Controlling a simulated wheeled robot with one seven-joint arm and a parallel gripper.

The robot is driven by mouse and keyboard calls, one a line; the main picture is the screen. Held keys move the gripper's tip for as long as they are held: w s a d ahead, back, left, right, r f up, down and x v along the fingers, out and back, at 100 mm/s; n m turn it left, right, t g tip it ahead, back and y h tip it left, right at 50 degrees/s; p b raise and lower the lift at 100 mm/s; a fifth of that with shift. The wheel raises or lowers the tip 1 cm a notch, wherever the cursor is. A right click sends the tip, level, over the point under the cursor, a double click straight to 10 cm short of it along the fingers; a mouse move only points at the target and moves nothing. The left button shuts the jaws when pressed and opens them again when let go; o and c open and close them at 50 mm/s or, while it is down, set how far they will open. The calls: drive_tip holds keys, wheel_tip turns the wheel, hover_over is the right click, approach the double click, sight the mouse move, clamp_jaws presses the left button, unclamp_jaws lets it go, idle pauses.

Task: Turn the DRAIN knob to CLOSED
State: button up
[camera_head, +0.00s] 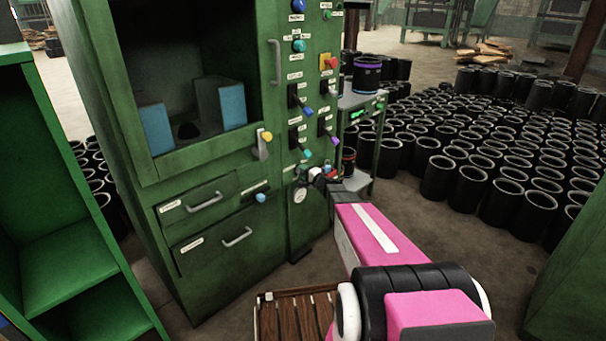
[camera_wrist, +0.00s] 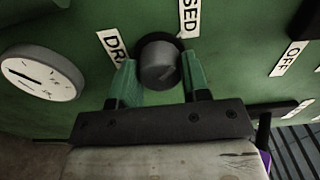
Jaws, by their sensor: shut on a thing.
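The DRAIN knob (camera_wrist: 158,68) is a dark grey round knob on the green panel in the wrist view. A label starting "DR" (camera_wrist: 112,47) lies to its left, partly hidden by a finger. A label ending "SED" (camera_wrist: 189,17) stands above it, cut off by the frame edge. My gripper (camera_wrist: 156,82) has its two green fingers on either side of the knob, shut on it. In the head view my gripper (camera_head: 318,177) is at the lower right front of the green machine (camera_head: 270,225), and the knob is hidden there.
A round white gauge (camera_wrist: 42,75) sits left of the knob, and an "OFF" label (camera_wrist: 291,57) to the right. Levers and coloured knobs (camera_head: 305,153) are above my gripper. Many sleeves (camera_head: 480,160) cover the floor beyond.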

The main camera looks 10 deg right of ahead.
drive_tip(key=o, duration=0.9)
drive_tip(key=v, duration=1.1)
drive_tip(key=shift+a, duration=0.1)
